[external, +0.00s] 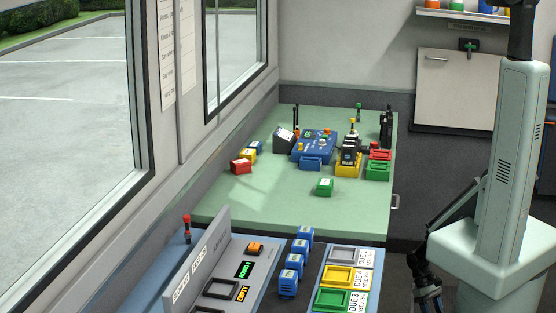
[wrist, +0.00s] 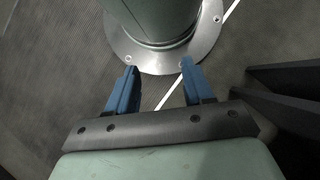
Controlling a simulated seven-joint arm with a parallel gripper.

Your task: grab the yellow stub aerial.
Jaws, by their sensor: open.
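A small yellow-topped aerial (external: 352,126) stands upright on the green table in the external view, just behind or on the black radios (external: 349,150) in the yellow holder; its foot is hidden, so I cannot tell which. A green-topped aerial (external: 359,111) stands farther back, and a red-topped one (external: 187,228) stands at the front left. My gripper hangs low beside my base at the right, far from the yellow aerial. In the wrist view its two blue fingers (wrist: 157,88) are apart with nothing between them. No aerial shows in the wrist view.
The green table (external: 225,205) also holds a blue console (external: 317,145), red and green blocks (external: 379,164) and a lone green block (external: 325,187). A slanted panel and labelled trays (external: 347,280) stand in front. The table's front left is mostly clear.

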